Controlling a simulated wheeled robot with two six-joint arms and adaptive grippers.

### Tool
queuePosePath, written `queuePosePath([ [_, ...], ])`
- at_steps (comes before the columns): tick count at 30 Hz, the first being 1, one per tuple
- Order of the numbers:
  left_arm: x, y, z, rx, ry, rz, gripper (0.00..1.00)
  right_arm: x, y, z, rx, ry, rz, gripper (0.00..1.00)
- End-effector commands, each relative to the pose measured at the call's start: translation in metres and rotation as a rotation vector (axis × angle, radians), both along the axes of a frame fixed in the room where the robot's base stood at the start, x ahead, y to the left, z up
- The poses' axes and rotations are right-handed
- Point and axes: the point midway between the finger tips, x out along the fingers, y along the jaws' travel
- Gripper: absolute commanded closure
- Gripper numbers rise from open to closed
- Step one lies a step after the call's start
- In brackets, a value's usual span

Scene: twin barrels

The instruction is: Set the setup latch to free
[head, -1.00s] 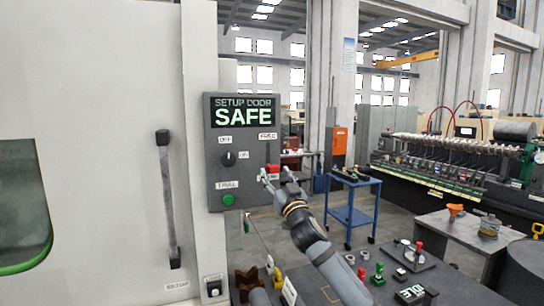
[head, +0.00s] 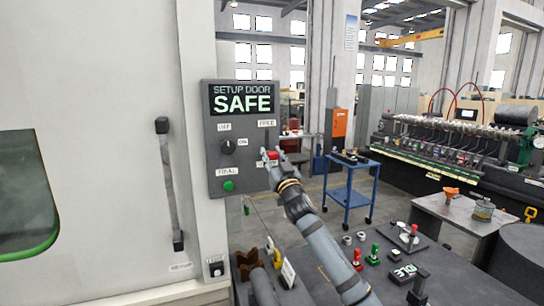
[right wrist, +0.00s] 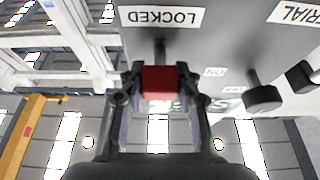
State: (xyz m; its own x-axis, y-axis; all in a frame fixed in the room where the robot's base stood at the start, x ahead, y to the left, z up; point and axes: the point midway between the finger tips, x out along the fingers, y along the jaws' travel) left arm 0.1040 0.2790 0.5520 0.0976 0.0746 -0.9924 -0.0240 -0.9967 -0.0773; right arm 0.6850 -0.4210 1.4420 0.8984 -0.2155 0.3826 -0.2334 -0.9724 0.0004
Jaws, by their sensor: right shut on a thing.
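The setup latch has a red handle (head: 272,155) at the lower end of a vertical slot (head: 267,135) on the grey control panel (head: 220,185). A FREE label (head: 267,123) sits above the slot. In the right wrist view the red handle (right wrist: 158,80) is beside the upside-down LOCKED label (right wrist: 161,17). My right gripper (head: 269,158) is shut on the red handle, with one finger on each side of it in the right wrist view (right wrist: 158,92). The panel display (head: 242,99) reads SETUP DOOR SAFE. My left gripper is not in view.
A large white door with a dark vertical handle (head: 170,185) stands further left. A dark table (head: 330,265) with small fixtures lies below. A blue cart (head: 348,190) stands behind.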

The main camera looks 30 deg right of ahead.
Motion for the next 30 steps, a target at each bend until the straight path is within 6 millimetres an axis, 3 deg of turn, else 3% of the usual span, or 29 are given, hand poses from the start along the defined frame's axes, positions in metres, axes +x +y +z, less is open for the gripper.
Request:
queuePosePath([
  [7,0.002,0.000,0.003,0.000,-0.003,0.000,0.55,0.000,0.000,0.004,0.000,-0.001,0.000,1.00],
  [12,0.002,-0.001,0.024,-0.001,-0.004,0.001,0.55,0.000,0.000,0.040,0.001,-0.003,0.000,1.00],
  [17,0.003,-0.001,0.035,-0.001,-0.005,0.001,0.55,0.000,0.000,0.063,0.000,-0.001,-0.001,1.00],
  [27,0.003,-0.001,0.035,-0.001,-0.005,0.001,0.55,-0.001,0.000,0.068,-0.003,-0.007,0.001,1.00],
  [28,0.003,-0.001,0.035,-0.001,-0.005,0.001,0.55,-0.001,0.000,0.068,-0.003,-0.007,0.001,0.66],
  [30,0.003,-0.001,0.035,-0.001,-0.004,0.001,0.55,-0.001,0.000,0.068,-0.003,-0.007,0.001,0.57],
])
